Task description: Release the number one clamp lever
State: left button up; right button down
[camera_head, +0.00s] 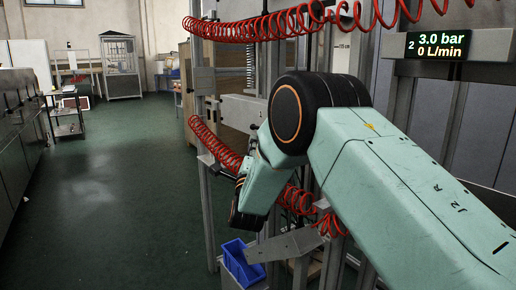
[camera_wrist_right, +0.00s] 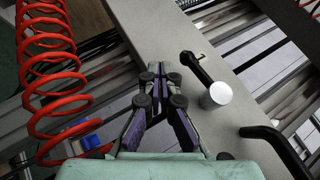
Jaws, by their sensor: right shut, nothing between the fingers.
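In the right wrist view, a black lever (camera_wrist_right: 195,67) lies along a flat grey plate (camera_wrist_right: 160,28), beside a round silver post (camera_wrist_right: 216,95). In the head view, my right arm covers much of the frame and hides the clamp area. My left gripper is not in view.
A black bent handle (camera_wrist_right: 268,133) stands right of the silver post. Red coiled hoses (camera_head: 222,146) hang around the frame, and one (camera_wrist_right: 50,75) is left of my gripper. A blue bin (camera_head: 240,262) sits low. The green floor (camera_head: 110,190) at left is clear.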

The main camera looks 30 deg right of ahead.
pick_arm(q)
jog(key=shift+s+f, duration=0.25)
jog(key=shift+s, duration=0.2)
pick_arm(e)
jog(key=s+a+f, duration=0.1)
jog(key=a+f, duration=0.4)
jog(key=f, duration=0.6)
jog(key=shift+s, duration=0.15)
